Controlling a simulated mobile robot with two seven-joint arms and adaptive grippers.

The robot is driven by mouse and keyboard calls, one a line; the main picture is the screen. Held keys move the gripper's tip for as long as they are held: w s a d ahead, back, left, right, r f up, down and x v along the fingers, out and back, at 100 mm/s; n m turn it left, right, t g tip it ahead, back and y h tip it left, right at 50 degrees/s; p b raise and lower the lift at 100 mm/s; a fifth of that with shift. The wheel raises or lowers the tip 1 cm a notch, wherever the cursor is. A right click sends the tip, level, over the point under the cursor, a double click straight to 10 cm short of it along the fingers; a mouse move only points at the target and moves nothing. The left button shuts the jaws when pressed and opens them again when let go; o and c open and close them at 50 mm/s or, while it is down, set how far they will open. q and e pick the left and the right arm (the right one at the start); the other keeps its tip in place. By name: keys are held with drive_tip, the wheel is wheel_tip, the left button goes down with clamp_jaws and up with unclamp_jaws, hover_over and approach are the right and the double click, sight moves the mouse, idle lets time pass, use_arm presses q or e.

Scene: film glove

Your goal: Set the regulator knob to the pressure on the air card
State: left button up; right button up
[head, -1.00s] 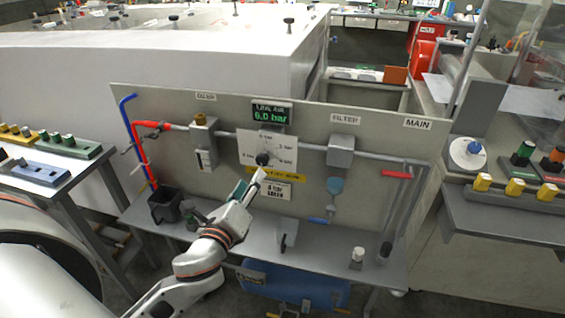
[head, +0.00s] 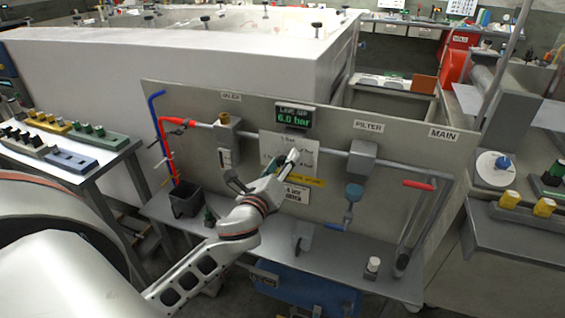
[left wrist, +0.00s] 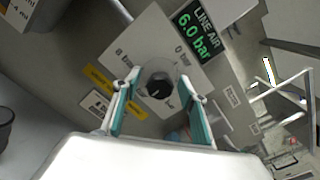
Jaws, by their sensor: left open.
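The black regulator knob (left wrist: 158,86) sits on a white dial plate (left wrist: 152,42) and shows in the left wrist view. My left gripper (left wrist: 161,82) is open, with its teal fingers on either side of the knob; I cannot tell whether they touch it. In the head view my left gripper (head: 284,163) covers the knob and part of the dial plate (head: 303,148). The line air display (head: 294,115) above reads 6.0 bar. A small white card (head: 297,193) is under a yellow strip, partly hidden by my arm; its print is too small to read surely. My right gripper is out of view.
A grey pipe runs across the panel (head: 405,140), with a filter (head: 362,158) right of the knob and a red handle (head: 418,184) farther right. A black bin (head: 186,199) stands on the bench at left. A small white-topped item (head: 373,265) stands at the bench front.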

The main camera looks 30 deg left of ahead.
use_arm(q)
drive_tip(key=c, duration=1.1)
